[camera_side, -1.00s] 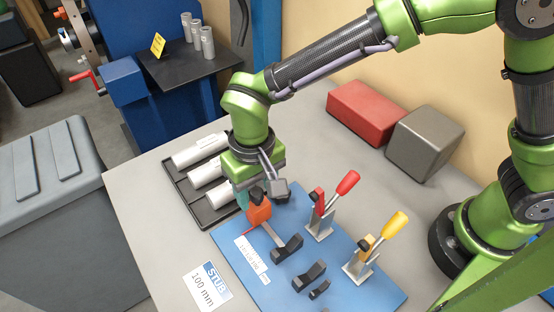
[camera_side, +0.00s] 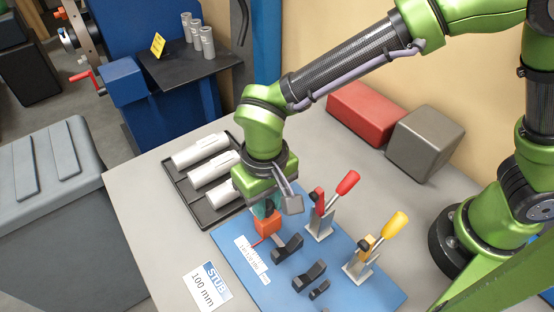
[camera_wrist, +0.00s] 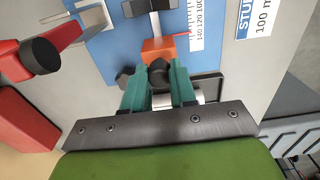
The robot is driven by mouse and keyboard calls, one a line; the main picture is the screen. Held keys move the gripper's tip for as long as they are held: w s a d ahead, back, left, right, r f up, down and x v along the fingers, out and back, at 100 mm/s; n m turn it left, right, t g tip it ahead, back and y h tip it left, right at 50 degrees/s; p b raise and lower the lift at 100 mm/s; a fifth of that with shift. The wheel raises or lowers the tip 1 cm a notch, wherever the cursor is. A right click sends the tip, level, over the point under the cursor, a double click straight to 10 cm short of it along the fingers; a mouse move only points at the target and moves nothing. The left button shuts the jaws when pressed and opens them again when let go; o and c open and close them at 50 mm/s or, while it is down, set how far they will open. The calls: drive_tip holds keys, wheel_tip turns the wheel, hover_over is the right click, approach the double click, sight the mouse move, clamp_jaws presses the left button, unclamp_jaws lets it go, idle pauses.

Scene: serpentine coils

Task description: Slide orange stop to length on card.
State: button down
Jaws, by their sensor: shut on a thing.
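My gripper (camera_wrist: 158,80) has teal fingers closed around the black knob (camera_wrist: 158,71) on the stop. A thin red pointer (camera_wrist: 182,35) reaches from the stop to the white scale (camera_side: 251,254). In the wrist view the pointer lies near the 140 mark; its exact reading is too small to tell. The card (camera_side: 207,287) reads "STUB 100 mm" and lies flat on the table.
Black blocks (camera_side: 288,247) stand on the plate along the stop's line. A red-handled clamp (camera_side: 323,214) and a yellow-handled clamp (camera_side: 364,256) stand beside them. A black tray (camera_side: 183,193) with white tubes lies behind. Red and grey boxes stand at the back.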

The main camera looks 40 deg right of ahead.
drive_tip(key=c, duration=0.9)
unclamp_jaws()
wheel_tip(320, 180, up, 17)
